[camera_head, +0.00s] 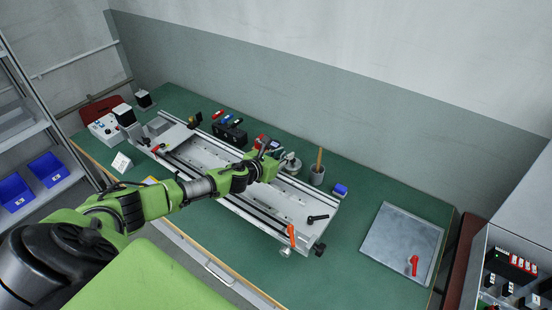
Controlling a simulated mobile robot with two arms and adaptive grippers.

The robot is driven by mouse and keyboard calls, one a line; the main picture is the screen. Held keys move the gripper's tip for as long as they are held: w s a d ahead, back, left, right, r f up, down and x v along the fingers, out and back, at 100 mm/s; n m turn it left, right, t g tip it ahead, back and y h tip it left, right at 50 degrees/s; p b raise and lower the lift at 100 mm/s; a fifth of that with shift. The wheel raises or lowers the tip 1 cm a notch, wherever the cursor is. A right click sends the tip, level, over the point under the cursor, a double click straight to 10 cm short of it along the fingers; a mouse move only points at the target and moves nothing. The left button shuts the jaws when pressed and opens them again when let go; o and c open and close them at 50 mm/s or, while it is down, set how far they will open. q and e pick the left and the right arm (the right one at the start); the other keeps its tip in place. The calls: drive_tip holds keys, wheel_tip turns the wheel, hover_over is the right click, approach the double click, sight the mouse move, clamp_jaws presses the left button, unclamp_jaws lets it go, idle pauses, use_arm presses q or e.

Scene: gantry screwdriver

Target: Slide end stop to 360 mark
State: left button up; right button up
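A long grey rail fixture (195,153) lies across the green workbench, from upper left to lower right. My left arm reaches in from the left, and my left gripper (268,158) is over the middle of the fixture. The arm covers part of the rail, and the fingers are too small to tell open from shut or contact. An orange handle (291,234) and a black lever (318,218) are at the fixture's right end. I cannot tell which part is the end stop, and no 360 mark is readable. My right gripper is not in view.
Behind the rail are a black holder (229,133) with coloured items, a grey cup (317,175) with a wooden handle and a blue block (340,190). A metal plate (400,243) with a red handle (414,265) lies at right. The bench between fixture and plate is clear.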

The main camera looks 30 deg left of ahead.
use_arm(q)
drive_tip(key=v, duration=1.2)
drive_tip(key=shift+a, duration=0.1)
